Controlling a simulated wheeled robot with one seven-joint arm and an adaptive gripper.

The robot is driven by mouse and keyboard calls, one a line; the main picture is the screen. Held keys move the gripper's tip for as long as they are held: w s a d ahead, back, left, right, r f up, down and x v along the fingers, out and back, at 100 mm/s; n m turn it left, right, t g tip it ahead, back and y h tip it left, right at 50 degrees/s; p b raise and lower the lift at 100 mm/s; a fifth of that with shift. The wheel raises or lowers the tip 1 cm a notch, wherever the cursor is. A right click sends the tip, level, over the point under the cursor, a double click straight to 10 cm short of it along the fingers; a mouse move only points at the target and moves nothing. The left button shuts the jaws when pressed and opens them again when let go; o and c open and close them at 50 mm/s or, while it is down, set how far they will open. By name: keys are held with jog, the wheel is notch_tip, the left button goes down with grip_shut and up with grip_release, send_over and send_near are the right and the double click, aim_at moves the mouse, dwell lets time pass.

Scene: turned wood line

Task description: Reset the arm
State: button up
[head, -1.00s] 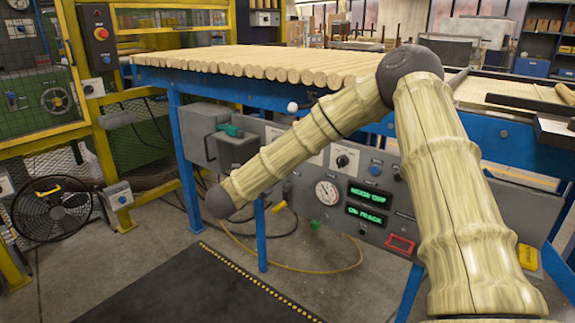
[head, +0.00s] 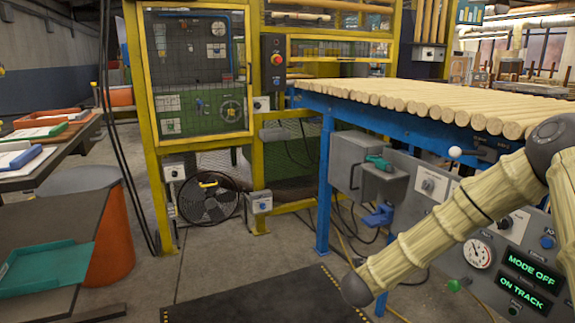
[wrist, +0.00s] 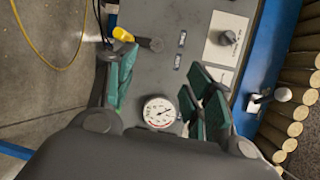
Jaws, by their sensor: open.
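My gripper (wrist: 158,95) shows in the wrist view with its green-padded fingers apart and nothing between them. Beyond the fingers is the grey control panel with a round gauge (wrist: 159,112). In the head view my arm, in a wood-like covering, reaches in from the right edge and slopes down to the left in front of the panel (head: 412,240). The gripper itself cannot be made out in the head view.
A blue-framed table (head: 325,185) carries a row of wooden rods (head: 430,97). A teal tray (head: 40,268) and an orange bin (head: 110,245) are at left. A dark mat (head: 255,298) lies on open floor.

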jog(key=s+a+f+n+g+y, duration=0.1)
jog(key=s+a+f+n+y, duration=0.2)
jog(key=s+f+n, duration=0.35)
jog(key=s+a+f+n+y, duration=0.3)
jog(key=a+f+n, duration=0.1)
jog(key=f, duration=0.6)
jog(key=s+a+f+n+g+y, duration=0.1)
jog(key=s+a+f+n+y, duration=0.3)
jog(key=f, duration=0.4)
jog(key=s+a+f+n+g+y, duration=0.1)
jog(key=s+f+n+g, duration=0.4)
jog(key=s, duration=0.9)
jog(key=s+f+n+g+y, duration=0.1)
jog(key=s+f+n+g, duration=0.1)
jog(key=s+f+n, duration=0.8)
jog(key=s+r+g, duration=0.2)
jog(key=s+g, duration=0.1)
jog(key=s, duration=0.8)
notch_tip(320, 180, up, 30)
jog(key=d+m+p, duration=0.1)
jog(key=p, duration=2.8)
jog(key=shift+w+f+t, duration=0.15)
jog(key=shift+t, duration=0.15)
